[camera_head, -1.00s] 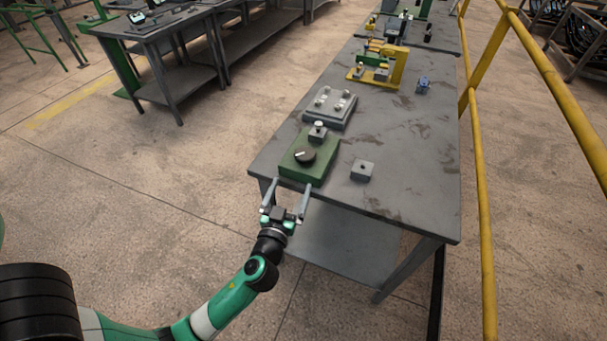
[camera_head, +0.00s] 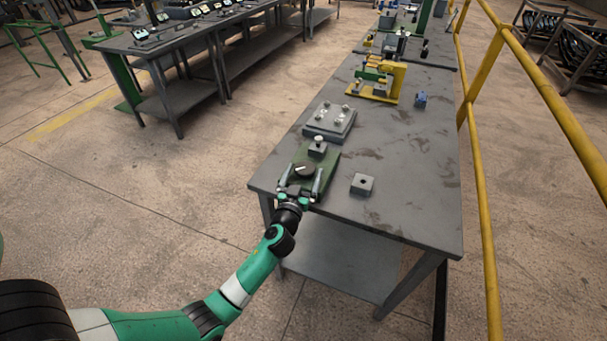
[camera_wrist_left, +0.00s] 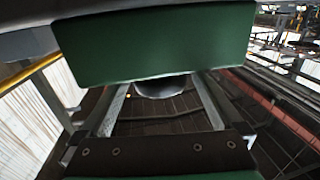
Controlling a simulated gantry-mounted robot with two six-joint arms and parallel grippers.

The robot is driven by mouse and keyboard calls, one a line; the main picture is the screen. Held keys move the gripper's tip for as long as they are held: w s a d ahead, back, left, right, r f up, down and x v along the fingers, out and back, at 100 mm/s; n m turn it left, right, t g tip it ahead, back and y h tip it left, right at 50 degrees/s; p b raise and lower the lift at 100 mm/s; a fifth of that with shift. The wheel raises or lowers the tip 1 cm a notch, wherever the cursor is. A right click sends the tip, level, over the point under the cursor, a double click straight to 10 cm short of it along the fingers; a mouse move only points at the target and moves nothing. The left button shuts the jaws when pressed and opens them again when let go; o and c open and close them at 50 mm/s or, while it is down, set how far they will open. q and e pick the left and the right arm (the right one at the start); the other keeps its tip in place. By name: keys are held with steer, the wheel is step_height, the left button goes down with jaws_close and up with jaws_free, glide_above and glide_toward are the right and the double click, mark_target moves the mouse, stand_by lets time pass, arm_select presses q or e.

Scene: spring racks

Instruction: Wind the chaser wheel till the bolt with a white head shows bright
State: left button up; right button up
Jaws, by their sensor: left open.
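A dark round wheel (camera_head: 305,170) with a white mark sits on a green base (camera_head: 329,167) near the table's front left corner. My left gripper (camera_head: 305,174) is open, with one finger on each side of the wheel, above the base; I cannot tell if they touch it. A bolt with a pale head (camera_head: 318,140) stands on a small grey block behind the wheel; its brightness is hard to judge. In the left wrist view a green panel (camera_wrist_left: 155,45) fills the upper middle, and both fingers (camera_wrist_left: 160,102) stand apart. My right gripper is not in view.
A grey plate (camera_head: 345,122) with several pale bolts lies behind the base. A small grey block (camera_head: 362,184) lies to its right. A yellow fixture (camera_head: 393,80) and a blue piece (camera_head: 420,99) stand farther back. A yellow railing (camera_head: 478,190) runs along the right; the table's front right is clear.

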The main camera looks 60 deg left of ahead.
arm_select(q)
steer(key=c, duration=1.2)
steer(key=shift+s+m+t+h+p, duration=0.15)
steer(key=shift+m+t+h+p, duration=0.2)
steer(key=shift+p, duration=0.3)
steer(key=m+t+h+p, duration=0.1)
steer(key=p, duration=0.2)
steer(key=m+t+h+p, duration=0.1)
steer(key=h+p, duration=0.1)
steer(key=p, duration=0.2)
steer(key=a+r+m+t+h+p, duration=0.1)
steer(key=m+t+h+p, duration=0.1)
steer(key=p, duration=0.2)
steer(key=shift+s, duration=0.15)
steer(key=shift+a+f+m+t+h, duration=0.1)
steer(key=shift+f+m+t+h, duration=0.15)
steer(key=shift+m+h, duration=0.45)
steer(key=shift+f+m+h, duration=0.2)
steer(key=shift+m+h, duration=0.05)
steer(key=shift+h, duration=0.5)
steer(key=shift+a+f+m+t+h+b, duration=0.15)
steer(key=shift+m+t+h+b, duration=0.25)
steer(key=shift+m+h+b, duration=0.65)
steer(key=m+h+b, duration=0.1)
steer(key=h, duration=0.2)
steer(key=shift+b, duration=0.4)
steer(key=shift+m+h+b, duration=0.5)
steer(key=shift+m+h, duration=0.05)
steer(key=shift+h, duration=0.2)
